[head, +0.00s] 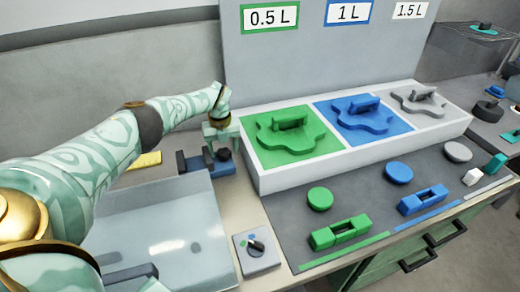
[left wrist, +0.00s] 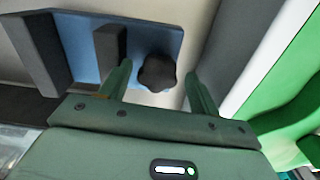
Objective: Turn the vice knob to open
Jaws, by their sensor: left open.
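The vice has a blue base (head: 212,168) with dark jaws (head: 182,161) and stands at the back of the bench, left of the white tray in the head view. Its black lobed knob (head: 224,154) is partly under my left gripper (head: 222,133). In the left wrist view the knob (left wrist: 157,73) lies between the two green fingers of my left gripper (left wrist: 158,70), with gaps on both sides. The gripper is open and holds nothing. One dark vice jaw (left wrist: 109,45) shows beside the left finger. My right gripper is not in view.
A white tray (head: 262,181) with green, blue and grey sections stands right of the vice. A clear-lidded box (head: 150,225) lies in front of it. A small grey switch plate (head: 257,262) and several coloured parts lie nearer the front. A grey panel rises behind.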

